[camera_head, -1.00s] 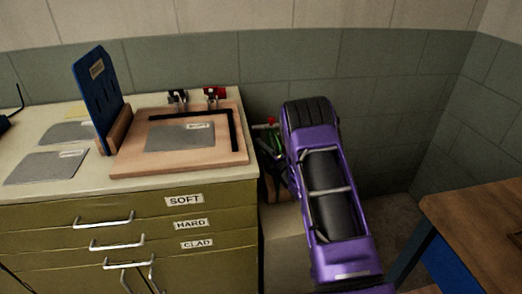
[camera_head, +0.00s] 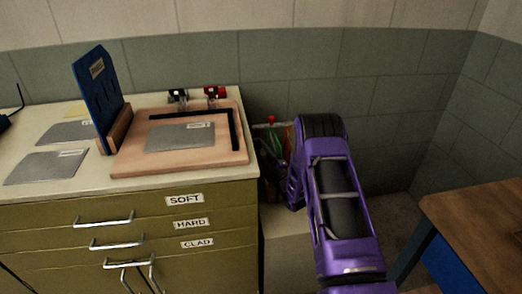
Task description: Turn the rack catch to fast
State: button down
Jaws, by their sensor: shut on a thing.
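The rack catch cannot be made out for certain. A small red knob (camera_head: 271,119) shows on a light bar in the gap between the cabinet and my purple arm, close to the wall. Below it hang green and orange things (camera_head: 270,146), partly hidden by the cabinet and my arm. My arm reaches forward to this gap and bends down behind its own elbow. I cannot make out my gripper or its fingertips; the arm and the cabinet's corner cover that area.
An olive drawer cabinet (camera_head: 222,225) labelled SOFT, HARD and CLAD stands at left. On it are a wooden board (camera_head: 180,166) with a grey sheet, a blue upright plate (camera_head: 97,95) and loose grey sheets (camera_head: 45,167). A wooden table (camera_head: 485,215) stands at right.

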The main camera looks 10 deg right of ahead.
jog(key=m, duration=0.2)
jog(key=m+t+h, duration=0.1)
jog(key=m, duration=0.1)
jog(key=shift+f+m+h, duration=0.2)
jog(key=shift+m+h, duration=0.1)
jog(key=shift+a+m+t+h, duration=0.1)
jog(key=shift+m+t+h, duration=0.4)
jog(key=shift+m, duration=0.8)
jog(key=shift+a+m+t+h, duration=0.1)
jog(key=shift+m+t+h, duration=0.35)
jog(key=shift+m, duration=0.85)
jog(key=shift+f, duration=0.1)
jog(key=shift+c, duration=2.3)
grip_release()
